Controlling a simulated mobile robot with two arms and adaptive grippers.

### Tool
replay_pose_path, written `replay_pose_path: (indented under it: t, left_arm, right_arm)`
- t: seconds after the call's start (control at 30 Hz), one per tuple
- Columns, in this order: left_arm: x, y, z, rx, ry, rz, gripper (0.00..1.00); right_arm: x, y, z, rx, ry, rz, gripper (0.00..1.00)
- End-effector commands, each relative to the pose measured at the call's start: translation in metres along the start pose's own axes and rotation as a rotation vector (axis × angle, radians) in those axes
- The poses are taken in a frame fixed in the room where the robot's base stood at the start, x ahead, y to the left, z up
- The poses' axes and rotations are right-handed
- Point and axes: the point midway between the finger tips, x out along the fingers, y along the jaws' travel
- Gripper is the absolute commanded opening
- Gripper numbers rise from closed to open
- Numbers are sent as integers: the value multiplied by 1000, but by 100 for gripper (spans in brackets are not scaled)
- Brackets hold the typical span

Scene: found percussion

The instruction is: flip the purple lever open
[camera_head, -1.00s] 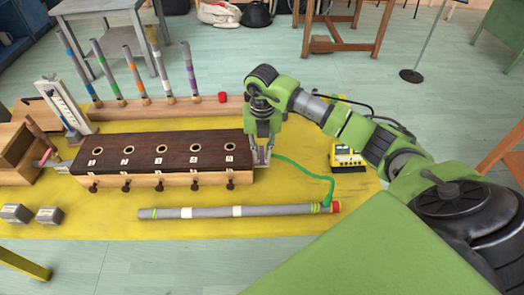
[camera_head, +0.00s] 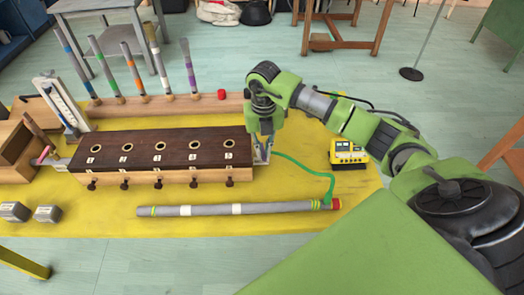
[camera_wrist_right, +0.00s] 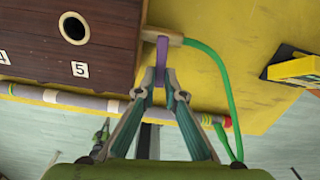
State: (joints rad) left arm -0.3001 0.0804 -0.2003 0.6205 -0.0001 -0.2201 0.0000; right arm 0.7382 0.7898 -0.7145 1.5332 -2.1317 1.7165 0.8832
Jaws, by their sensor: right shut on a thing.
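The purple lever (camera_wrist_right: 161,48) shows in the right wrist view at the right end of the dark-topped wooden box (camera_head: 165,140), close to where a green hose (camera_wrist_right: 212,62) joins it. My right gripper (camera_wrist_right: 159,76) is closed on the lever, one fingertip on each side of its lower part. The fingertips cover that part. In the head view my right gripper (camera_head: 262,152) points down at the box's right end, and the lever is too small to make out there. My left gripper is in neither view.
The box has several numbered holes on top and dark knobs along its front. A long grey tube (camera_head: 190,211) lies in front on the yellow mat (camera_head: 300,226). A yellow device (camera_head: 347,153) sits to the right. Coloured sticks stand behind the box.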

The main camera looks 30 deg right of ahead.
Motion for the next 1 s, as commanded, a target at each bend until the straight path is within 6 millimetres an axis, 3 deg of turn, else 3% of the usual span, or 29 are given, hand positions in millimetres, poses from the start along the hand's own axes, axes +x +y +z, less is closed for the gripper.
replay_pose_path:
  t: [1.0]
  left_arm:
    - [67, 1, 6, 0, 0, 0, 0]
  right_arm:
    - [1, -37, 20, -935, -6, -1, 0]
